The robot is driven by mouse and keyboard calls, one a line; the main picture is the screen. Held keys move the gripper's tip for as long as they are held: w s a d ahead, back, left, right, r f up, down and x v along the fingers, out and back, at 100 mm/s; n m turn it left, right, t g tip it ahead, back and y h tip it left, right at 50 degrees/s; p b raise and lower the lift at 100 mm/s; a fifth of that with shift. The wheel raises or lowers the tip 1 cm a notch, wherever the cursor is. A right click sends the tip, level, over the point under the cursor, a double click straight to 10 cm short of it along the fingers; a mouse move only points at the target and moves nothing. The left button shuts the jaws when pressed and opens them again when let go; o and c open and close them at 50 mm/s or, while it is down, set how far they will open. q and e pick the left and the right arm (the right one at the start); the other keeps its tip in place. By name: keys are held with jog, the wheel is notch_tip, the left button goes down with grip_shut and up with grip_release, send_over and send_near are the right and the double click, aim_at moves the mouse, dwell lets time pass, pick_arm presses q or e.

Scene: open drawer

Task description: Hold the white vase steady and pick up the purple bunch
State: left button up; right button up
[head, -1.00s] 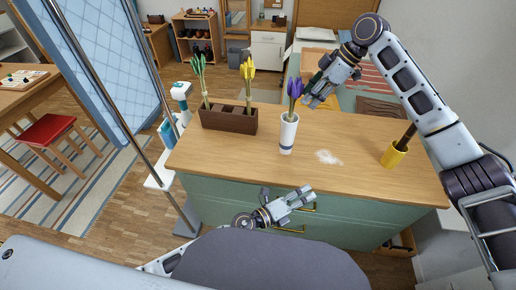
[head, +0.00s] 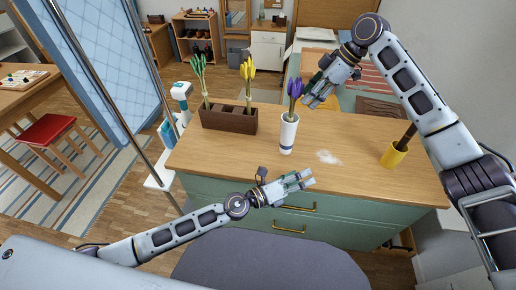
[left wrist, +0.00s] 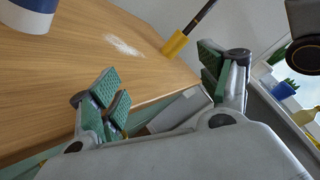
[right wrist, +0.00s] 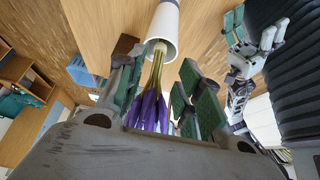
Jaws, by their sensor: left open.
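The white vase (head: 288,134) with a dark band stands upright on the wooden top. The purple bunch (head: 294,92) stands in its mouth. My left gripper (head: 307,180) is open and empty by the front edge, nearer than the vase and apart from it; in the left wrist view the vase (left wrist: 28,16) shows only at the top-left corner. My right gripper (head: 318,98) is just right of the purple heads. In the right wrist view its fingers are spread, with the purple bunch (right wrist: 150,108) showing between them and the vase mouth (right wrist: 160,45) beyond.
A brown planter box (head: 229,120) with green (head: 199,75) and yellow (head: 247,72) bunches stands left of the vase. A white powdery patch (head: 328,157) lies right of it. A yellow pot (head: 394,155) with a dark stick stands farther right. Green drawers (head: 250,196) are below.

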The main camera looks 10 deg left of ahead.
aim_at(282, 135)
pick_arm(q)
jog(key=w+a+m, duration=0.1)
jog(key=a, duration=0.1)
jog(key=w+a+m, duration=0.1)
jog(key=a+m, duration=0.1)
jog(key=w+a+m+t+y, duration=0.1)
jog(key=a, duration=0.2)
jog(key=shift+w+r, duration=0.25)
jog(key=shift+w, duration=0.15)
jog(key=w+a+r+m+t, duration=0.1)
jog(key=w+a+r+m, duration=0.2)
jog(key=a+m, duration=0.2)
jog(key=a, duration=0.3)
jog(key=shift+w+y, duration=0.2)
jog(key=shift+y, duration=0.2)
jog(key=shift+w+d, duration=0.15)
jog(key=shift+d, duration=0.05)
jog(key=shift+x, duration=6.7)
jog(key=shift+r, duration=0.1)
